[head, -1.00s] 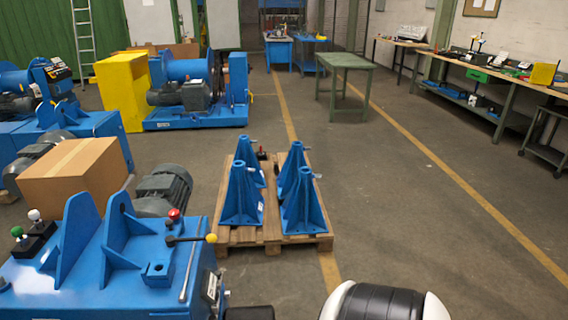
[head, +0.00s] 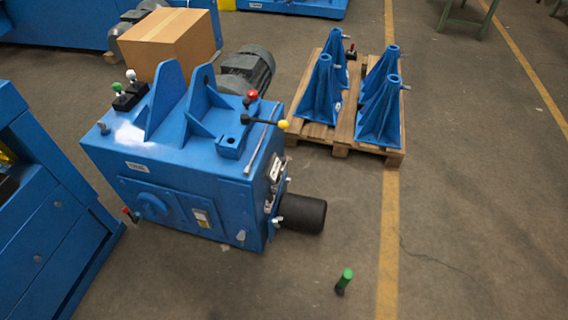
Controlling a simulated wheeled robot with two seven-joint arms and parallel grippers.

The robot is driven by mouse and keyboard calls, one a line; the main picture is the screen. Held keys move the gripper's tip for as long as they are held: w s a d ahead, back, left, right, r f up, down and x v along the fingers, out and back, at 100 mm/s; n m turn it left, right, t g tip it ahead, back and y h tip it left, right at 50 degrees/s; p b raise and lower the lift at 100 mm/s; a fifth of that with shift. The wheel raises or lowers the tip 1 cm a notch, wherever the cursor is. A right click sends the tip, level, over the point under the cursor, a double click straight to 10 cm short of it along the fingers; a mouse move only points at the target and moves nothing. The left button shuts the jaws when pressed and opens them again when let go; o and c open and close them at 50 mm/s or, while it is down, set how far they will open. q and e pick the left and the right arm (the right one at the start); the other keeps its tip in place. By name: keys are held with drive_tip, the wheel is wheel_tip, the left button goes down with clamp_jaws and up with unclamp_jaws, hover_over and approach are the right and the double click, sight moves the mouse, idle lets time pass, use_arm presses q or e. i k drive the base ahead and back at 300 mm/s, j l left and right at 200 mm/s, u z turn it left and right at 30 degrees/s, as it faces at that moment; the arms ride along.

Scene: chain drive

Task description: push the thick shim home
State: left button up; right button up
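No shim can be made out in the head view. A blue machine (head: 170,175) stands left of centre, with upright plates, knobbed levers and a black roller (head: 302,214) at its right side. Its details are too small to tell a shim or a gap. Neither of my grippers is in view.
A cardboard box (head: 170,38) and a grey motor (head: 246,70) sit behind the machine. A pallet (head: 345,140) with blue stands (head: 381,118) is at the upper right. A green-topped object (head: 344,282) stands on the floor. Another blue machine (head: 45,220) is at left.

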sight(283, 159)
drive_tip(key=i+l+u, duration=0.3)
drive_tip(key=i, duration=0.15)
drive_tip(key=i+l+u, duration=0.35)
drive_tip(key=i+j, duration=0.1)
